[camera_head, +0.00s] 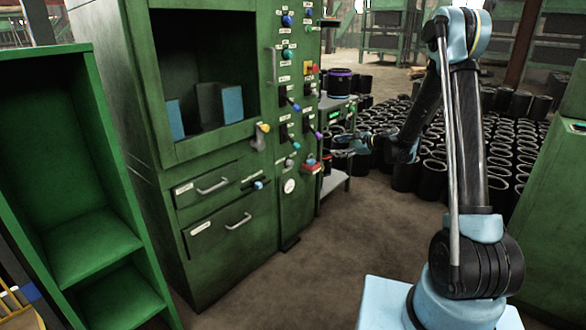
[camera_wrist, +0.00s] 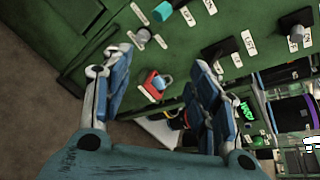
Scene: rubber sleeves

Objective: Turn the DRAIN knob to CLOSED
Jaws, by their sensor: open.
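My gripper (camera_head: 345,145) is open beside the lower right part of a green control panel (camera_head: 300,212). In the wrist view its two blue-padded fingers stand well apart, pointing at the panel, with nothing between the pads (camera_wrist: 160,68). Past the fingers is a red fitting with a blue-grey part (camera_wrist: 155,84) on a white plate. A grey knob (camera_wrist: 143,35) and a teal knob (camera_wrist: 163,11) sit above it, left of centre. Black switches (camera_wrist: 221,49) are farther right. The labels are too small to read, so I cannot tell which knob is DRAIN or where it points.
The green cabinet has an open recess (camera_head: 222,28) and drawers with handles (camera_head: 235,222). A small shelf stand (camera_head: 335,182) is right of the panel, close to my gripper. Many black rubber sleeves (camera_head: 432,172) cover the floor behind. The brown floor (camera_head: 330,245) in front is clear.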

